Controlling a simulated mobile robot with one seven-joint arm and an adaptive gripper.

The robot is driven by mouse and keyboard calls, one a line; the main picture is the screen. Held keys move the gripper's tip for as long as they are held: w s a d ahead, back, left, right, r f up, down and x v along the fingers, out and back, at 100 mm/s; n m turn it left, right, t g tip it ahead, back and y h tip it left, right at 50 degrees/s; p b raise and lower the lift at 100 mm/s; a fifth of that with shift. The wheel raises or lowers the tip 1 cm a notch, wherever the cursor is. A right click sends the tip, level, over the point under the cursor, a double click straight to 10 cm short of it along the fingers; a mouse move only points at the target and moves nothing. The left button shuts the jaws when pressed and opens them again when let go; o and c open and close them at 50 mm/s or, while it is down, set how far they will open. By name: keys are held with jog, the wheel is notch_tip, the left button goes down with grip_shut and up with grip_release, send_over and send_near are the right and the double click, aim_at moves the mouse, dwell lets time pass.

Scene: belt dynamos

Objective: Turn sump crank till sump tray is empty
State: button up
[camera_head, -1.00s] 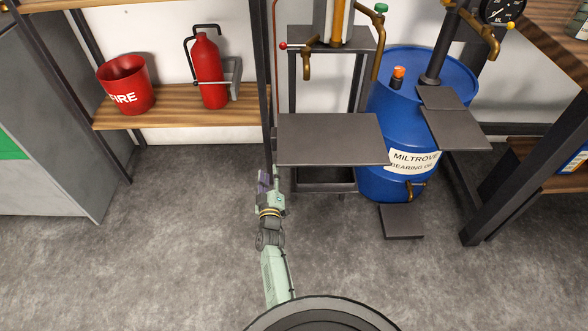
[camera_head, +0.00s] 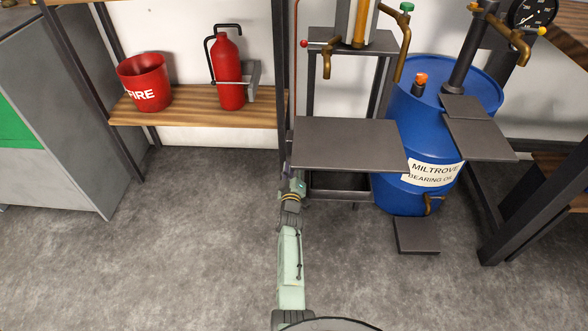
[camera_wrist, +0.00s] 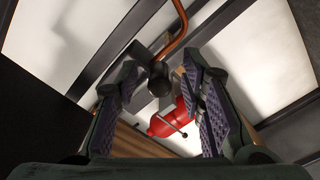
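My gripper (camera_wrist: 160,78) is open in the wrist view, with its ridged pads apart on both sides. A dark round knob on a dark bar (camera_wrist: 158,80), possibly the sump crank's handle, shows between and beyond the fingertips. I cannot tell how near it is, and the pads do not visibly close on it. In the head view my gripper (camera_head: 293,178) is at the left edge of the grey plate, its fingertips hidden. A dark tray (camera_head: 342,188), likely the sump tray, sits under the plate. Its contents cannot be made out.
The grey plate (camera_head: 350,142) overhangs the tray. A blue oil drum (camera_head: 405,130) with a tap stands to the right, a small dark plate (camera_head: 416,236) below it. A red extinguisher (camera_head: 229,75) and fire bucket (camera_head: 146,85) stand on a wooden shelf (camera_head: 190,108). The front floor is clear.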

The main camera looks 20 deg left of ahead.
grip_shut()
dwell(0.5)
